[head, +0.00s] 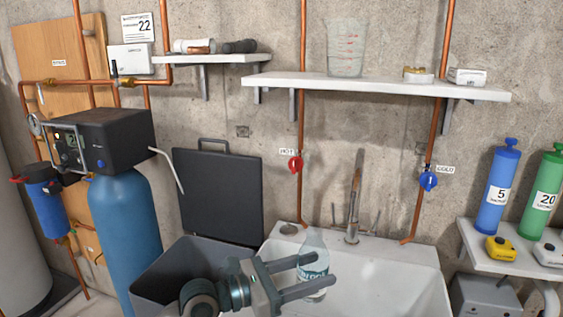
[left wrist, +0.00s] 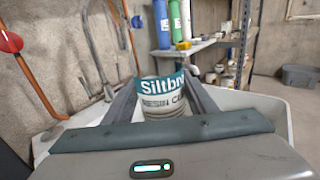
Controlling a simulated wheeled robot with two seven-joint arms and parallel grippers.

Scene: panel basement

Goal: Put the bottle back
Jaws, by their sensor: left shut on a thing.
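A clear bottle (head: 313,252) with a teal and white label is upright between the fingers of my left gripper (head: 305,276), over the white sink (head: 382,280). The left gripper is shut on the bottle. In the left wrist view the bottle (left wrist: 164,98) shows its label, reading "Siltbr..." and "RESIN CL...", between the two fingers (left wrist: 163,105). The bottle's lower end is partly hidden by a finger in the head view. My right gripper is in neither view.
A long white shelf (head: 380,88) holds a clear jug (head: 346,48) and small boxes. Below it are a red valve (head: 295,164), a blue valve (head: 428,181) and the tap (head: 353,200). A grey bin (head: 190,268) stands left of the sink. Blue (head: 498,190) and green cylinders (head: 545,195) stand at right.

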